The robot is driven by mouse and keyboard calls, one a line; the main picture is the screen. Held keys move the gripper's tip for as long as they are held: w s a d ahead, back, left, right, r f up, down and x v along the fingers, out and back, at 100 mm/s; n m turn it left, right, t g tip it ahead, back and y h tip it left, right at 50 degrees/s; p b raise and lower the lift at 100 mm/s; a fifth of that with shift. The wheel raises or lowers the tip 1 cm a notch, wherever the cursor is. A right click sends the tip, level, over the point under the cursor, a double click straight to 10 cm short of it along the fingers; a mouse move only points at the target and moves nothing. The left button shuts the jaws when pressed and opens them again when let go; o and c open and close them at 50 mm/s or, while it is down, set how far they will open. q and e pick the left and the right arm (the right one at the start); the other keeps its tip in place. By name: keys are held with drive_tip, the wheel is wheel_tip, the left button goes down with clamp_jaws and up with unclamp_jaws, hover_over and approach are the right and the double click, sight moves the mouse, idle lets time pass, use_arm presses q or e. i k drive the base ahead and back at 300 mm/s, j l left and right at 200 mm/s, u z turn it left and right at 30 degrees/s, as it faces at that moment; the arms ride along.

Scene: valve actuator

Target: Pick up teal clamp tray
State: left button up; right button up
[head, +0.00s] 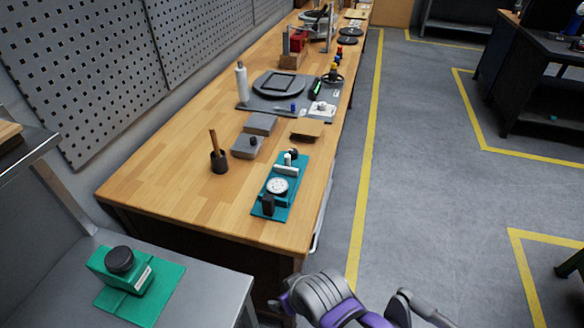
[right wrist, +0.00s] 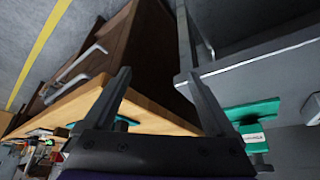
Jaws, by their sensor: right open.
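The teal clamp tray (head: 270,211) lies on the near right end of the wooden workbench, close to its right edge. It carries a round white-faced dial, a dark block and a pale clamp-like part. In the right wrist view a small teal edge (right wrist: 126,122) shows at the bench, partly hidden behind a finger; I cannot tell for sure that it is the tray. My right gripper (right wrist: 162,95) is open with nothing between its fingers. It is apart from the tray. My left gripper is in neither view.
A green device on a green mat (head: 160,298) sits on the grey side table (head: 205,292). Near the tray on the workbench (head: 150,180) are a dark cup (head: 219,162), grey blocks (head: 246,146) and a brown block (head: 307,129).

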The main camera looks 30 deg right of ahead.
sight(266, 206)
drive_tip(key=l+u, duration=0.25)
drive_tip(key=u, duration=0.15)
drive_tip(key=l+u, duration=0.3)
drive_tip(key=u, duration=0.15)
drive_tip(key=l+u, duration=0.15)
drive_tip(key=l, duration=0.2)
drive_tip(key=k+l+u, duration=0.1)
drive_tip(key=l, duration=0.25)
drive_tip(key=k+l+u, duration=0.15)
drive_tip(key=l, duration=0.15)
drive_tip(key=k+l, duration=0.1)
drive_tip(key=l, duration=0.25)
drive_tip(key=k+l, duration=0.1)
drive_tip(key=l, duration=0.25)
drive_tip(key=k+l+u, duration=0.1)
drive_tip(key=l, duration=0.25)
